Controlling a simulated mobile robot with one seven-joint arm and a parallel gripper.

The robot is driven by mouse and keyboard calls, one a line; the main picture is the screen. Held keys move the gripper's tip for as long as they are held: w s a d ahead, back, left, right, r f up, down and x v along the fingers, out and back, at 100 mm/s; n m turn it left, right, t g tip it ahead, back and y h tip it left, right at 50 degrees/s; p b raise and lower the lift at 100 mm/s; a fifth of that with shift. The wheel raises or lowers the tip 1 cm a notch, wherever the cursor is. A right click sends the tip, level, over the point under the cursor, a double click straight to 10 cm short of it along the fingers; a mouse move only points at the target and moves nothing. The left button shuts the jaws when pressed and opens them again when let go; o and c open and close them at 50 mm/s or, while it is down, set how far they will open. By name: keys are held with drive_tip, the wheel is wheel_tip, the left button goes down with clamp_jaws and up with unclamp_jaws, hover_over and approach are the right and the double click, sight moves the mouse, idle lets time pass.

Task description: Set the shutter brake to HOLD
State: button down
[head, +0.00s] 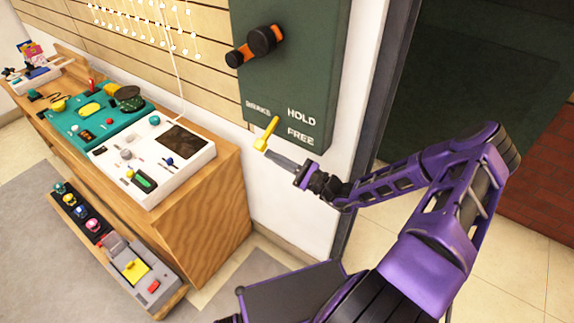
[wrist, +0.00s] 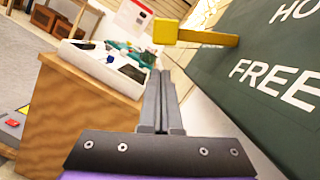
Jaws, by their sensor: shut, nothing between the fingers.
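The shutter brake lever (head: 267,133) is a yellow handle on a dark green panel (head: 290,75). It sits below a small white label and left of the words HOLD (head: 301,115) and FREE (head: 300,134). Which word it is set to I cannot tell. In the wrist view the yellow lever (wrist: 195,35) sticks out above and just right of the fingertips. My gripper (head: 272,156) is shut and empty, its tips just below the lever in the head view. Whether they touch it is unclear. The shut fingers also show in the wrist view (wrist: 160,75).
An orange crank with a black hub (head: 262,42) is higher on the panel. A wooden bench (head: 208,215) with white and teal consoles stands to the left, with a lower shelf of devices. A dark doorway (head: 480,80) opens on the right. Floor in front is clear.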

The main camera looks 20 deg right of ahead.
drive_tip(key=shift+s+a+r, duration=0.15)
drive_tip(key=shift+a+r, duration=0.05)
drive_tip(key=shift+r, duration=0.3)
drive_tip(key=shift+s+a+r, duration=0.15)
drive_tip(key=shift+a+r, duration=0.05)
drive_tip(key=shift+r, duration=0.25)
drive_tip(key=shift+r, duration=0.15)
drive_tip(key=shift+s+a+r+m+p, duration=0.1)
drive_tip(key=shift+s+a+m+p, duration=0.1)
drive_tip(key=shift+m+p, duration=0.3)
